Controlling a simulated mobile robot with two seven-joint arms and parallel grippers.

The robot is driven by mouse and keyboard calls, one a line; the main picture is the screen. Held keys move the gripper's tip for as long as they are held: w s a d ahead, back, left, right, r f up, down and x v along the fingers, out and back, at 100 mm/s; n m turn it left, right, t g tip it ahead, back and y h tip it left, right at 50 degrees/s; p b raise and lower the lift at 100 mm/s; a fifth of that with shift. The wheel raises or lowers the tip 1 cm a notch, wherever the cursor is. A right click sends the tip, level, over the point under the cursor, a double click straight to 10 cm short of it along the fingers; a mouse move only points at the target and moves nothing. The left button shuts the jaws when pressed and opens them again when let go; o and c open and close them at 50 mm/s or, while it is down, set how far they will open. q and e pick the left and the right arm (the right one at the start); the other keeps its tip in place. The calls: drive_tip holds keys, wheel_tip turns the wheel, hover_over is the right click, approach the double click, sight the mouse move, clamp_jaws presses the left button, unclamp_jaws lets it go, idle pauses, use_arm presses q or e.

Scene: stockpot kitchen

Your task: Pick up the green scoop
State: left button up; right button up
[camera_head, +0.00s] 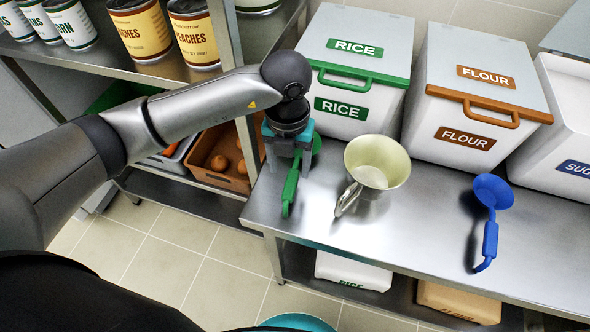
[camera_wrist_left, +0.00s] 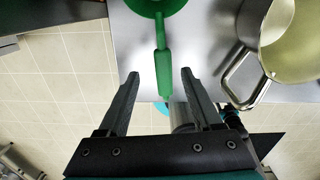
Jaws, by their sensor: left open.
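The green scoop (camera_head: 290,187) lies at the left end of the steel counter (camera_head: 440,237), its handle pointing toward the front edge. In the left wrist view the scoop's handle (camera_wrist_left: 163,62) runs down between and just beyond the open fingers, with the bowl at the top edge of the picture. My left gripper (camera_wrist_left: 160,75) is open and empty, a finger on each side of the handle's line, apart from it. In the head view my left gripper (camera_head: 290,150) is over the scoop and hides part of it. My right gripper is not in view.
A metal pot (camera_head: 376,162) with a handle stands close to the right of the scoop. A blue scoop (camera_head: 488,232) lies farther right. The rice bin (camera_head: 347,118) and the flour bin (camera_head: 466,137) stand behind. A shelf with cans (camera_head: 140,33) is at the left.

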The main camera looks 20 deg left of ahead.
sight(292, 176)
use_arm(q)
drive_tip(key=shift+f, duration=0.45)
drive_tip(key=f, duration=0.1)
drive_tip(key=f+b, duration=0.1)
drive_tip(key=f, duration=0.1)
drive_tip(key=shift+w+d+f, duration=0.2)
drive_tip(key=shift+d+f, duration=0.05)
drive_tip(key=shift+f, duration=0.45)
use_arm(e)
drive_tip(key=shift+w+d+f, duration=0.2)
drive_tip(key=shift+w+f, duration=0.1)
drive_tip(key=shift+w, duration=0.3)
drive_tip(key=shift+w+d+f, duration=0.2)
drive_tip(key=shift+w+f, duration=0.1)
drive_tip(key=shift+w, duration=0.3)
use_arm(q)
clamp_jaws()
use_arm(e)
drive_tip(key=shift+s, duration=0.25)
